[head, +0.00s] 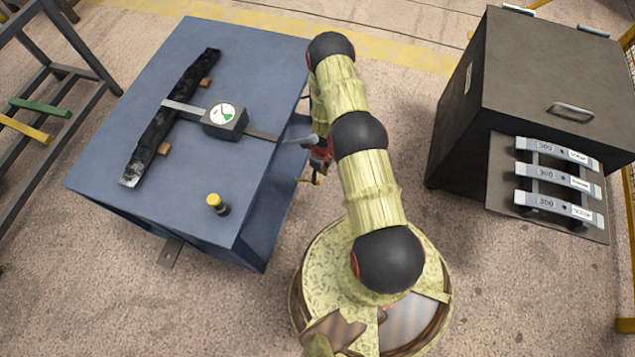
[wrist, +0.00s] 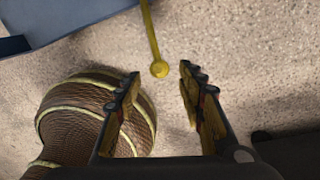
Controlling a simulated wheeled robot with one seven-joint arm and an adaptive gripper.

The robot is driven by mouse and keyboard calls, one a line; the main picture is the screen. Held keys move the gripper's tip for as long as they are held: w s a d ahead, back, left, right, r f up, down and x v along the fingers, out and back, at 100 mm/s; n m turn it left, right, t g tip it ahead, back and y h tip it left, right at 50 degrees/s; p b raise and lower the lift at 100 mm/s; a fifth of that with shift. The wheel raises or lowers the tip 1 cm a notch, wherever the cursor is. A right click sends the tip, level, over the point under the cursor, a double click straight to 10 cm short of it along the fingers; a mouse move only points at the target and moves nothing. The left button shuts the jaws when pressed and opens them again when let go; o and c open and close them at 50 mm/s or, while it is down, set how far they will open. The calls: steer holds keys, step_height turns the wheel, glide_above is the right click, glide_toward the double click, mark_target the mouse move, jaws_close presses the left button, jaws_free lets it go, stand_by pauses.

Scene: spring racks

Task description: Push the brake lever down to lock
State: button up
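The brake lever appears in the wrist view as a thin yellow bar (wrist: 151,38) with a round end. It reaches down from the top edge, beside a blue surface. My gripper (wrist: 160,82) is open, with its two fingers spread and nothing held between them. The lever's round end shows just beyond the gap between the fingertips; I see no contact, and the depth between them is unclear. In the head view my gripper (head: 315,162) is beside the blue bench's right side, partly hidden by my arm. The lever cannot be told clearly there.
The blue bench (head: 262,75) carries a dark bar (head: 170,120), a dial gauge (head: 224,118) and a yellow-capped post (head: 217,204). A dark cabinet (head: 540,75) stands right, with labelled grey bars (head: 555,177) in front. A rack (head: 60,70) stands left.

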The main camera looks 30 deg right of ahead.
mark_target(318, 182)
steer(key=f, duration=0.2)
steer(key=f+b, duration=0.1)
steer(key=f, duration=0.1)
steer(key=f+b, duration=0.1)
steer(key=f, duration=0.1)
steer(key=shift+s+a, duration=0.15)
steer(key=shift+a, duration=0.1)
steer(key=shift+c, duration=1.1)
steer(key=c, duration=0.7)
jaws_close()
